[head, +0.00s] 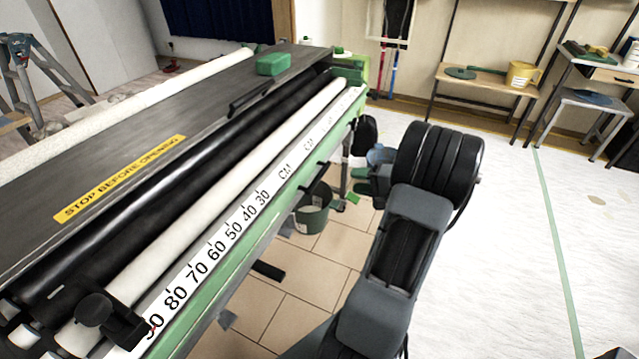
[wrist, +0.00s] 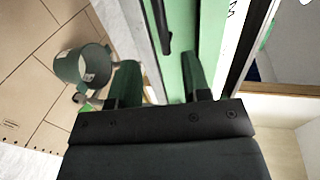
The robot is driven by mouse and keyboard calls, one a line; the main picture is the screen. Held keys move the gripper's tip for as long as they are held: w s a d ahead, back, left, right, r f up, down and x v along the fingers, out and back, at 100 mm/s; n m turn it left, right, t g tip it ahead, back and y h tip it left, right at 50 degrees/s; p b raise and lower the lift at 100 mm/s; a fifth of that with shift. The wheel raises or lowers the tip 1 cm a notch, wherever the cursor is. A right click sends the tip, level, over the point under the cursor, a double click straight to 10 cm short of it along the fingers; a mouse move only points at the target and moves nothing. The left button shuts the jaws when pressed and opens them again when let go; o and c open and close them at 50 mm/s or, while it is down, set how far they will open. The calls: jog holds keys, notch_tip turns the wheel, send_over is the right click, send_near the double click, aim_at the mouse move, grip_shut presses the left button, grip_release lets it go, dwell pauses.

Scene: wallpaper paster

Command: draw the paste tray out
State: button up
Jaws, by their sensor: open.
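The wallpaper paster (head: 120,150) has a long green front (head: 235,270) with a printed scale on top. A dark bar handle (wrist: 163,28) on the green front shows in the wrist view, ahead of my gripper (wrist: 158,72). My gripper is open, with one green finger on each side and nothing between them. It is just off the far right end of the machine in the head view (head: 362,168), partly hidden by my wrist. I cannot tell whether a finger touches the front. The tray's inside is not visible.
A green bucket (head: 313,208) stands on the tiles under the machine and also shows in the wrist view (wrist: 82,66). A green box (head: 273,64) lies on the machine's top. Shelves and a small table (head: 597,97) are at the back right.

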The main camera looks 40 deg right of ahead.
aim_at(320, 175)
jog(key=b+x, duration=0.1)
jog(key=x, duration=1.1)
jog(key=shift+w+a, duration=0.15)
jog(key=shift+a, duration=0.05)
grip_shut()
